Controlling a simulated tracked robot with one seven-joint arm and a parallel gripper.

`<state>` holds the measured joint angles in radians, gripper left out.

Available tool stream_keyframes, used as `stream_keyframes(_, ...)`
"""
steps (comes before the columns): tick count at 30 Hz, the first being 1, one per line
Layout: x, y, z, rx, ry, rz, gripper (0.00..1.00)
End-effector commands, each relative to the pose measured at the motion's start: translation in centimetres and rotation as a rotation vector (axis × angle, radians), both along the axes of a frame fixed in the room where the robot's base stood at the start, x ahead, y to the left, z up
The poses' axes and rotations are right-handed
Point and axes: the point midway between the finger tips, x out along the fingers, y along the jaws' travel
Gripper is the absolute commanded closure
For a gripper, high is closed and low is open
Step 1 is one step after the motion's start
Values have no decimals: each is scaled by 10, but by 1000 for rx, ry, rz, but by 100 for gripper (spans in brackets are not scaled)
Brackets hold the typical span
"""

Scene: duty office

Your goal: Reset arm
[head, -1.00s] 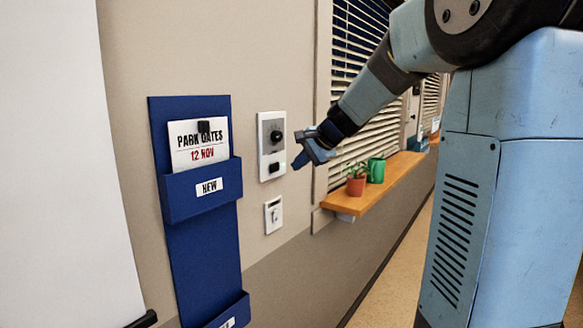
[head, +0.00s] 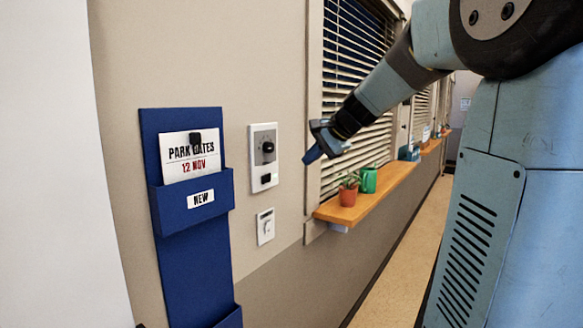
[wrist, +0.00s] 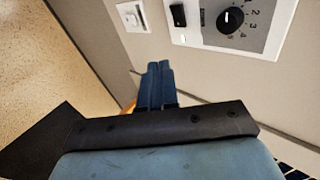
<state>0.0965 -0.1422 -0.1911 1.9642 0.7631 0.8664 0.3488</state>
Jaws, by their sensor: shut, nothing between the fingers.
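My gripper (head: 313,156) is shut and empty in the head view, in front of the window blinds and to the right of the wall control panel. Its two blue fingers lie side by side in the wrist view (wrist: 160,85). The control panel (head: 264,157) has a black knob and a black switch below it. In the wrist view the panel's numbered dial (wrist: 231,20) is at the upper right. My gripper is apart from the panel.
A small wall switch (head: 265,226) sits below the panel. A blue wall pocket (head: 193,240) holds a card (head: 190,157). A wooden sill (head: 385,196) bears a potted plant (head: 348,192) and a green mug (head: 369,180). Open floor (head: 410,250) runs along the wall.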

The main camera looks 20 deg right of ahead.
Motion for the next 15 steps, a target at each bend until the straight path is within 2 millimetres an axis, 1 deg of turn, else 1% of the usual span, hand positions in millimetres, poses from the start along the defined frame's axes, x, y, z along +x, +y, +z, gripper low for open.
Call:
stream_keyframes(4, -3, 1, 0, -8, 0, 7, 100)
stream_keyframes(7, -18, 8, -2, -45, -2, 41, 100)
stream_keyframes(8, -26, 11, -4, -63, -3, 57, 100)
stream_keyframes(11, -58, 24, -10, -149, -6, 133, 100)
stream_keyframes(15, -111, 40, -26, -302, -9, 260, 100)
